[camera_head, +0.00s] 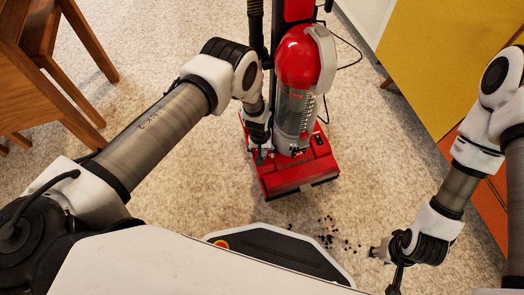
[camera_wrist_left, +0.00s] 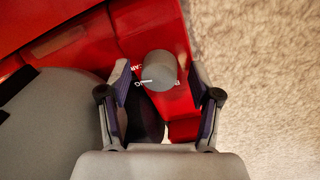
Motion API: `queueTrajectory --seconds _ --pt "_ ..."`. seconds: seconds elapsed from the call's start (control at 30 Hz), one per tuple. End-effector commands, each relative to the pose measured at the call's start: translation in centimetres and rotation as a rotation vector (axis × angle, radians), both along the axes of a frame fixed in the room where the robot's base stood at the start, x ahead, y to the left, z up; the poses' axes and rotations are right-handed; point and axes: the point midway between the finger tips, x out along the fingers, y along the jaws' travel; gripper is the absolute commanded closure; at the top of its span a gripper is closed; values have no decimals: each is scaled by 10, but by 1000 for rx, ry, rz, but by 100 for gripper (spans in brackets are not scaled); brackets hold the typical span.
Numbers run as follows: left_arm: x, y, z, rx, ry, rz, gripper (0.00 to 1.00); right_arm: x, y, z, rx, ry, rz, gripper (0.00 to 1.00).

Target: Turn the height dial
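A red upright vacuum cleaner (camera_head: 297,62) stands on the carpet, and its wide red floor head (camera_head: 300,175) faces me. The grey round height dial (camera_wrist_left: 158,72) shows in the left wrist view, with a white pointer line and white lettering around it on the red housing. My left gripper (camera_head: 261,152) is at the left part of the floor head. In the left wrist view the left gripper (camera_wrist_left: 160,72) is open, its fingertips on either side of the dial with gaps visible. My right gripper (camera_head: 384,268) is low at the right, away from the vacuum; its fingers are unclear.
Dark crumbs (camera_head: 335,238) lie on the carpet in front of the floor head. A wooden chair (camera_head: 45,85) stands at the left. A yellow cabinet panel (camera_head: 440,55) is at the right. A black cord (camera_head: 352,55) runs behind the vacuum.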

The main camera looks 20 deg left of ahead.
Motion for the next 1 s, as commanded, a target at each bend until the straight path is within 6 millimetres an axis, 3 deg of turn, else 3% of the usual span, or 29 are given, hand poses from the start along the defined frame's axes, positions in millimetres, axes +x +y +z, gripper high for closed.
queueTrajectory --seconds 0.27,0.7,1.0 --pt "2 0 9 -1 -2 1 37 0 0 0 0 0 0 60" --pt "0 5 107 0 -2 0 37 0 0 0 0 0 0 60" --pt "-1 6 120 0 0 0 37 0 0 0 0 0 0 60"
